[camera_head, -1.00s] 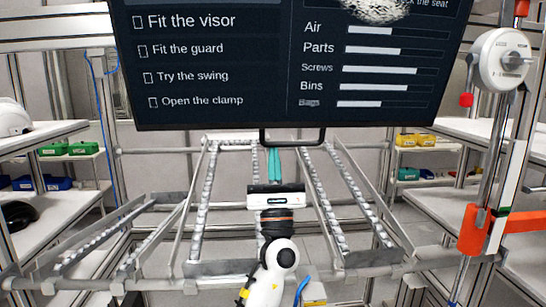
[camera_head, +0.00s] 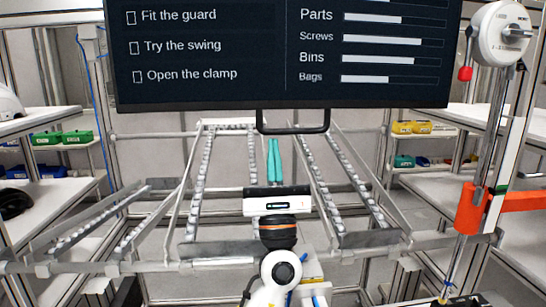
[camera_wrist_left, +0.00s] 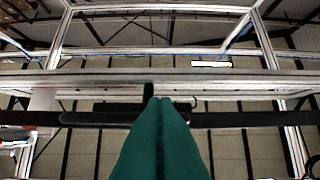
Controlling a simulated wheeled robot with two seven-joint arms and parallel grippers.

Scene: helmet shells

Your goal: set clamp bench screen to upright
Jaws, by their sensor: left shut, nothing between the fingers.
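The bench screen (camera_head: 285,60) is a large dark panel with a task list and bars, across the top of the head view; its upper part is cut off. Its sides narrow downward; I cannot tell its exact tilt. A black loop handle (camera_head: 293,130) hangs from its lower edge. My left gripper (camera_head: 274,142) points up just below the handle's left part, its teal fingers together and empty. In the left wrist view the fingers (camera_wrist_left: 166,100) reach toward a dark horizontal bar (camera_wrist_left: 95,118); contact cannot be told. My right gripper is not in view.
Roller rails (camera_head: 202,185) slope behind my left arm. A round white device (camera_head: 501,35) and an orange clamp (camera_head: 470,207) are on a post at right. Shelves with green bins (camera_head: 78,137) and yellow bins (camera_head: 411,127) stand at the sides.

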